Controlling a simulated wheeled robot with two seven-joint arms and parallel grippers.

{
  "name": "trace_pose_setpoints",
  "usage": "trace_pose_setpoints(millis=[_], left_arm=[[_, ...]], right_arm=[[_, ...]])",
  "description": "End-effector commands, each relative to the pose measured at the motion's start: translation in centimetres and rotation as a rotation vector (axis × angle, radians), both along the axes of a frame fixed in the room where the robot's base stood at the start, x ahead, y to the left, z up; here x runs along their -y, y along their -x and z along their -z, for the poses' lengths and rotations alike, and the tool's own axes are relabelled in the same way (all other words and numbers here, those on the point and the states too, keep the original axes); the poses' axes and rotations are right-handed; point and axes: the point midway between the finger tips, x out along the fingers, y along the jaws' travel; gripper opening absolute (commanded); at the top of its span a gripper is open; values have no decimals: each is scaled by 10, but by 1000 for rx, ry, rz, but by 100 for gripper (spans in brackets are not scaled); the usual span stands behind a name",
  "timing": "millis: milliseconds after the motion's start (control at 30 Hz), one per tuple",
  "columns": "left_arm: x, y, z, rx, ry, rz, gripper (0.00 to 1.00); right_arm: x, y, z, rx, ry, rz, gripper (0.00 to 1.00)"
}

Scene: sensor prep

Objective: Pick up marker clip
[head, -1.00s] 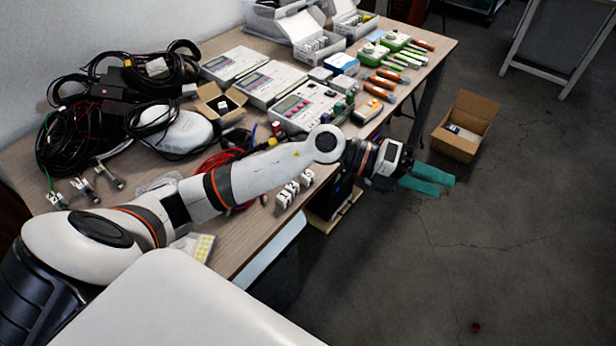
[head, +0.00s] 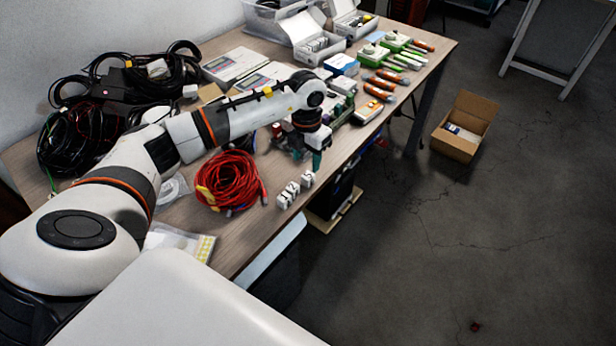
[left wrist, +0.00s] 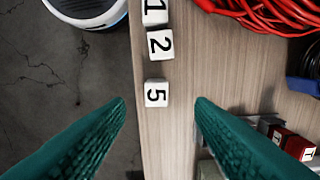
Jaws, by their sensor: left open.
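Several small white blocks with black numbers, which look like the marker clips, stand in a row near the table's front edge. In the head view I see a near clip (head: 284,201), a middle clip (head: 293,188) and a far clip (head: 307,179). In the left wrist view they read 1 (left wrist: 155,10), 2 (left wrist: 160,44) and 5 (left wrist: 156,93). My left gripper (head: 313,158) points down just beyond the far clip. Its teal fingers (left wrist: 160,102) are open and empty, with the 5 clip between and just ahead of the tips. My right gripper is not in view.
A red cable coil (head: 229,180) lies left of the clips, a yellow-dotted sheet (head: 203,247) nearer me. Meters, a small red part (left wrist: 300,148) and tools crowd the table behind the gripper. The table edge drops to the floor, where an open cardboard box (head: 455,148) stands.

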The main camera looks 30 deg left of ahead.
Motion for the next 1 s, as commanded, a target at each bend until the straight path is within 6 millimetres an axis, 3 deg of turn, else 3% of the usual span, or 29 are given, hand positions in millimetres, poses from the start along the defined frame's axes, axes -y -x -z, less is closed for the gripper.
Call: trace_pose_setpoints(millis=[167,400,700,767,1000], left_arm=[[2,0,14,-2,2,-1,49],[4,-1,49,-1,2,0,49],[4,-1,56,1,1,0,49],[4,-1,56,1,1,0,43],[4,-1,55,1,1,0,3]], right_arm=[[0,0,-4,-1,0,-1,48],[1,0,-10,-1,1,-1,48],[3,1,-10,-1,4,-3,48],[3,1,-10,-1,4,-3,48],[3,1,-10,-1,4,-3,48]])
